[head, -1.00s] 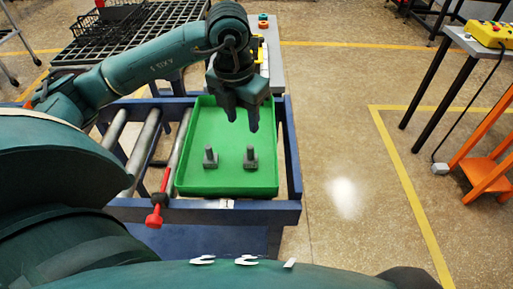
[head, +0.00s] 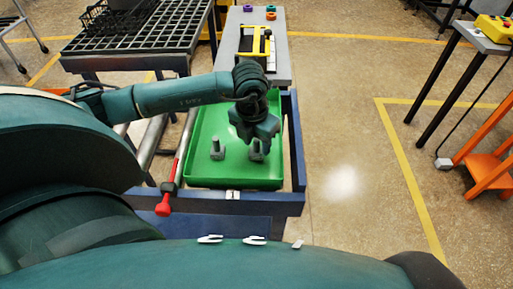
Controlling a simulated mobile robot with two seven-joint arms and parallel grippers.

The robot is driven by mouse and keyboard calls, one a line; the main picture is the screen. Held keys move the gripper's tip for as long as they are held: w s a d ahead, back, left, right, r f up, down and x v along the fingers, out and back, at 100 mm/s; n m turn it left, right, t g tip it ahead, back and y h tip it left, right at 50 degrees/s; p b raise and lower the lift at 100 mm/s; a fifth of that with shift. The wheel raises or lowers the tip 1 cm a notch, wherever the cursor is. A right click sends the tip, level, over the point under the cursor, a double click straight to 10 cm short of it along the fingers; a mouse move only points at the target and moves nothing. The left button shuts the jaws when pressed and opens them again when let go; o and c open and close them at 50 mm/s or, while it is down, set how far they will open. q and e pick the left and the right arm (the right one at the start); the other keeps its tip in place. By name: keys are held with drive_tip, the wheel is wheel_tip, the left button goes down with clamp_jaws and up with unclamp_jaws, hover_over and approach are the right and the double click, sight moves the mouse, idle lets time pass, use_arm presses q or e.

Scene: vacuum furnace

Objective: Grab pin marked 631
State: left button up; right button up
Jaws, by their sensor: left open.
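Two grey pins stand upright in a green tray (head: 234,183). The left pin (head: 217,150) shows fully. The right pin (head: 257,154) is partly hidden by my left gripper (head: 258,150). No number can be read on either pin, so I cannot tell which is 631. My left gripper is open and points down, over or around the top of the right pin. I cannot tell if it touches the pin. My right gripper is not in view.
A blue roller frame (head: 298,160) surrounds the tray, with a red-ended lever (head: 164,206) at its left. A black grid table (head: 135,35) and a grey bench (head: 272,55) stand behind. Open floor lies right, before an orange stand (head: 490,165).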

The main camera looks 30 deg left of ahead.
use_arm(q)
drive_tip(key=shift+c, duration=0.4)
clamp_jaws()
drive_tip(key=shift+r, duration=0.1)
